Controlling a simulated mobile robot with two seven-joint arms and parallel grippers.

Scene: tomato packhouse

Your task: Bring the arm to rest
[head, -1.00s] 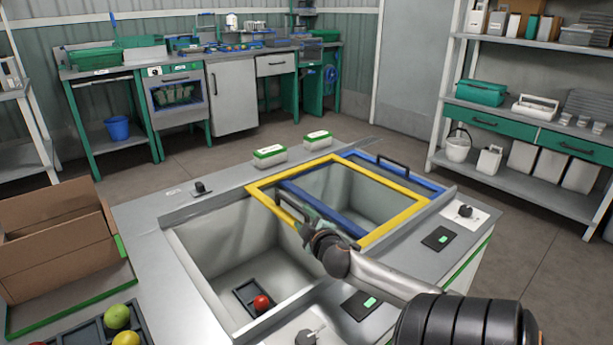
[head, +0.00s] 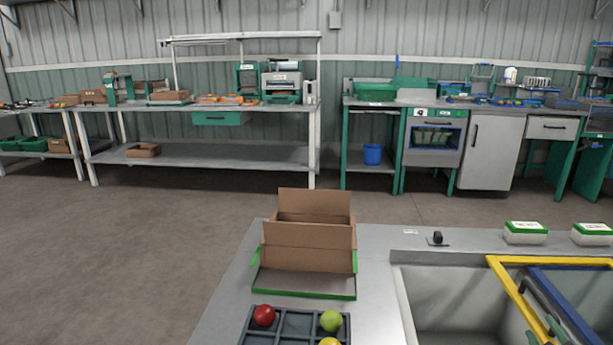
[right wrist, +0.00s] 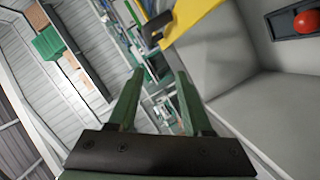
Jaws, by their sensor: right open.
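My right gripper (right wrist: 157,84) is open, with nothing between its two green fingers in the right wrist view. In the head view only its fingertips (head: 542,332) show at the bottom right edge, close to the dark handle of the yellow-framed lid (head: 512,292). I cannot tell from the head view whether they touch the handle. In the right wrist view the yellow frame (right wrist: 197,18) lies beyond the fingers. My left gripper is not in view.
A grey sink basin (head: 404,302) is partly covered by the yellow and blue (head: 590,330) frames. An open cardboard box (head: 308,246) and a dark tray (head: 285,323) with red, green and yellow tomatoes stand left of it. Two white-green tubs (head: 525,232) stand behind. A red tomato (right wrist: 307,21) shows in the wrist view.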

